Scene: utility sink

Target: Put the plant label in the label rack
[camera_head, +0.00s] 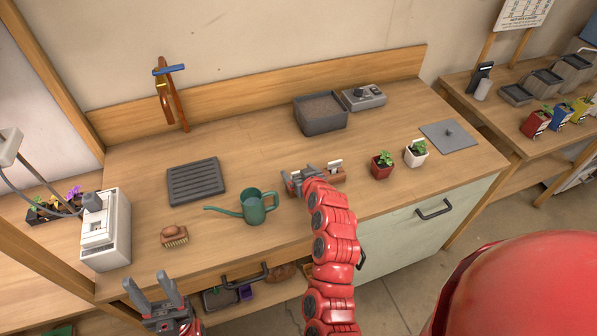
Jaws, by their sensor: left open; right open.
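The label rack (332,178) looks like a low brown block near the middle of the worktop, partly hidden behind my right gripper. A small white plant label (335,164) stands at the rack's right end; I cannot tell whether it is seated in a slot or just behind it. My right gripper (295,178) is open at the left end of the rack, its fingers over or touching it. I see nothing clearly between its fingers. My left gripper (152,290) is open and empty at the front left, in front of the worktop edge.
A green watering can (254,208) stands just left of the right gripper. A red pot (381,170) and white pot (415,158) with seedlings stand right of the rack. A soil tray (320,123) is behind. A brush (174,237) and dark grooved tray (195,184) lie left.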

